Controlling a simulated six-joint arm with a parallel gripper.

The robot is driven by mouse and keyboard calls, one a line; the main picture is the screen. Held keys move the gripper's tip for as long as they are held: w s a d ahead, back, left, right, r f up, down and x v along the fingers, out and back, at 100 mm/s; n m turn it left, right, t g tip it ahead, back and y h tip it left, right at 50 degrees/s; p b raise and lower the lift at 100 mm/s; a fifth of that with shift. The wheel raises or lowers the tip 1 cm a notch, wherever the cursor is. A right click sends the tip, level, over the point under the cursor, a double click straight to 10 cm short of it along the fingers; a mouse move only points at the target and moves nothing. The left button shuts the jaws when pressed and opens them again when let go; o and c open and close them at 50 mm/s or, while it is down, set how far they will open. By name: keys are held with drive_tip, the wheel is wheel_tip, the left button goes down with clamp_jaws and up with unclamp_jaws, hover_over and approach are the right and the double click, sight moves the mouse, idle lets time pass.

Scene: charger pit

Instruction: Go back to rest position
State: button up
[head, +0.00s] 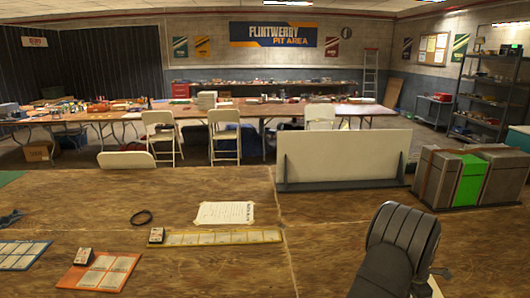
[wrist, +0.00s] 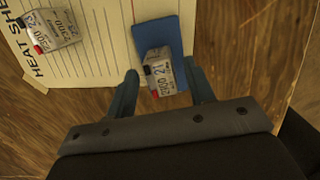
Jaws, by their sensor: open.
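My gripper (wrist: 160,75) is open in the wrist view, its two blue-grey fingers spread apart. A grey battery (wrist: 159,72) marked 21, with a red end, shows between the fingertips, with a gap on each side. It is on a blue pad (wrist: 158,37) at the edge of a heat sheet (wrist: 97,52). A second battery (wrist: 50,30), marked 23, lies on the sheet at the upper left. In the head view my dark arm comes in at lower right; my fingers are mostly hidden behind it or out of frame.
On the wooden table, an orange card (head: 98,271) and a yellow strip (head: 215,238) each carry a battery. A black ring (head: 141,217), a paper sheet (head: 225,213) and a blue card (head: 22,255) lie nearby. A white panel (head: 343,157) and grey-green case (head: 469,179) stand behind.

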wheel_tip(320, 180, up, 2)
drive_tip(key=shift+r, duration=0.15)
drive_tip(key=s+d+r, duration=0.2)
drive_tip(key=s+r, duration=0.5)
drive_tip(key=s, duration=0.4)
drive_tip(key=s+d+f+m, duration=0.1)
drive_tip(key=s+d+f, duration=0.15)
drive_tip(key=d, duration=1.05)
drive_tip(key=w+f, duration=0.2)
drive_tip(key=w, duration=0.1)
drive_tip(key=w+f, duration=0.2)
drive_tip(key=w, duration=0.2)
drive_tip(key=w+a+f, duration=0.1)
drive_tip(key=w+f, duration=0.2)
drive_tip(key=w, duration=0.1)
drive_tip(key=shift+w+a, duration=0.1)
drive_tip(key=shift+w, duration=0.1)
drive_tip(key=shift+f, duration=0.6)
drive_tip(key=shift+o, duration=0.2)
